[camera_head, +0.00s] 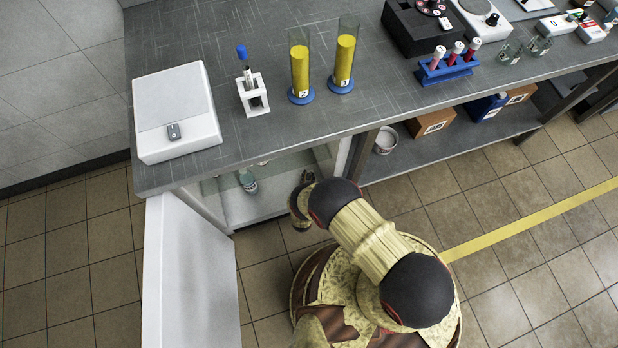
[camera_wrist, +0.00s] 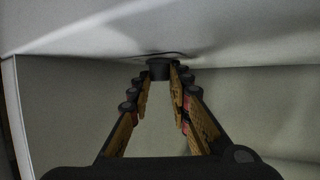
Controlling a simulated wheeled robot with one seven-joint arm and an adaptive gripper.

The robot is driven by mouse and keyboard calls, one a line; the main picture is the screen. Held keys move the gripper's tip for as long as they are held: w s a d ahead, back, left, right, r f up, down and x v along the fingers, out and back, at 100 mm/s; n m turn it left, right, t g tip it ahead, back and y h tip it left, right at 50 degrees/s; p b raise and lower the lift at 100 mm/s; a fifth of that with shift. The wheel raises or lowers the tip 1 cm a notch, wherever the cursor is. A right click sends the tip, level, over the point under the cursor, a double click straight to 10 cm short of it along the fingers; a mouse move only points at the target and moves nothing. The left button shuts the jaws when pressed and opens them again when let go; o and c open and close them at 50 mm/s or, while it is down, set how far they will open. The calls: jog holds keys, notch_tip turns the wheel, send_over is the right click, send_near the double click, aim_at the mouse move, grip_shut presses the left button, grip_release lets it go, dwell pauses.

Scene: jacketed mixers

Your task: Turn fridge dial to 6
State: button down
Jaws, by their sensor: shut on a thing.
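The fridge dial (camera_wrist: 159,67) is a small dark round knob under the pale ceiling inside the fridge in the wrist view. My gripper (camera_wrist: 161,78) is shut on the dial, with one finger on each side of it. Any numbers or mark on the dial cannot be read. In the head view, the fridge stands under the left end of the counter, with its white door (camera_head: 190,275) open toward the front. My gripper (camera_head: 303,190) reaches in at the fridge opening there, partly hidden by my arm. The dial does not show in the head view.
A small bottle (camera_head: 248,181) stands inside the fridge. The grey counter (camera_head: 225,165) overhangs the opening and carries a white box (camera_head: 175,100), a small rack (camera_head: 253,97) and two yellow-filled cylinders (camera_head: 300,70). The lower shelf (camera_head: 400,160) lies to the right.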

jog(key=shift+a+m+g+h, duration=0.15)
jog(key=shift+m+g+h, duration=0.15)
jog(key=shift+m+h, duration=0.65)
jog(key=shift+a+m+g+h, duration=0.1)
jog(key=shift+m+g+h, duration=0.2)
jog(key=shift+m+h, duration=0.65)
jog(key=shift+h, duration=0.4)
jog(key=shift+w, duration=0.1)
jog(key=c, duration=1.7)
grip_release()
jog(key=shift+o, duration=0.3)
jog(key=v, duration=1.2)
jog(key=shift+r, duration=0.1)
